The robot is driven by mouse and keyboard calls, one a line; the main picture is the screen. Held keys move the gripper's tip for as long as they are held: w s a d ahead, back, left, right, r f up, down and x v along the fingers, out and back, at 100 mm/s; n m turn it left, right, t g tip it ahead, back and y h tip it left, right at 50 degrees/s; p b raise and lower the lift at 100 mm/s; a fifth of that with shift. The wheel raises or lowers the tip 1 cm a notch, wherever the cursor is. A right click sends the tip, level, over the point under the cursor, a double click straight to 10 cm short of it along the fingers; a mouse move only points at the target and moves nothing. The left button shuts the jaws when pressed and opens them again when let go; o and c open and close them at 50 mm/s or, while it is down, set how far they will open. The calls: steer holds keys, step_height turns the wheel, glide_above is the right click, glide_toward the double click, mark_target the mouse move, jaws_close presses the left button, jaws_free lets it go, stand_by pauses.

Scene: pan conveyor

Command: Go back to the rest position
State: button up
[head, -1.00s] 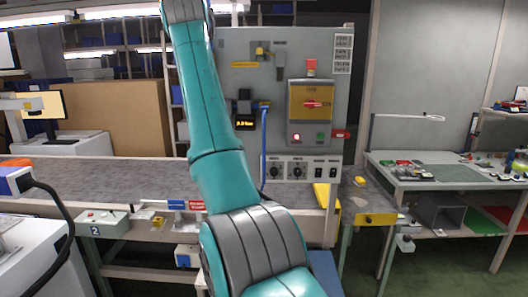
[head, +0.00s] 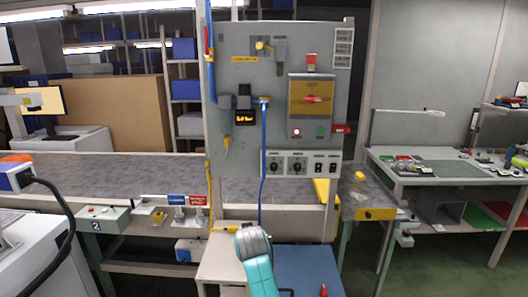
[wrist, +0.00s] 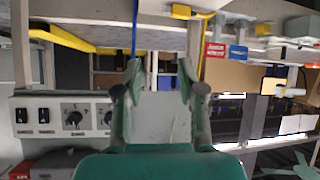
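My gripper (wrist: 160,85) shows in the wrist view with its two fingers apart and nothing between them. It is open. The wrist view is upside down relative to the head view. In it the control panel (wrist: 40,135) is on the left and the red and blue labels (wrist: 226,51) are at the upper right. In the head view only a teal and grey part of my arm shows, low in the middle. My gripper itself is out of that view.
The control panel (head: 240,180) stands upright with a cutoff box, knobs and hanging blue cable (head: 262,150). The conveyor (head: 120,170) runs left behind it. A workbench (head: 440,172) is at right. A blue-topped cabinet (head: 310,272) is close in front. Floor is free at lower right.

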steer(key=s+d+f+t, duration=0.1)
steer(key=s+d+f, duration=0.5)
steer(key=s+f, duration=0.5)
steer(key=s+d+f, duration=0.7)
steer(key=s+f, duration=0.4)
steer(key=f, duration=0.1)
steer(key=s+d+f, duration=0.1)
steer(key=s+d, duration=0.1)
steer(key=s, duration=0.4)
steer(key=s+d+f, duration=0.2)
steer(key=s, duration=0.4)
steer(key=s+d+r+m+t, duration=0.1)
steer(key=s+d+r, duration=0.1)
steer(key=s, duration=0.8)
steer(key=s+d+r+t, duration=0.1)
steer(key=s+d+r, duration=0.15)
steer(key=s, duration=0.85)
steer(key=s+d+r+m+h, duration=0.1)
steer(key=s+d+r, duration=0.1)
steer(key=s+r, duration=1.1)
steer(key=shift+s+d+m+t+h, duration=0.2)
steer(key=shift+s+m+t+h, duration=0.1)
steer(key=shift+s, duration=0.5)
steer(key=shift+w, duration=0.1)
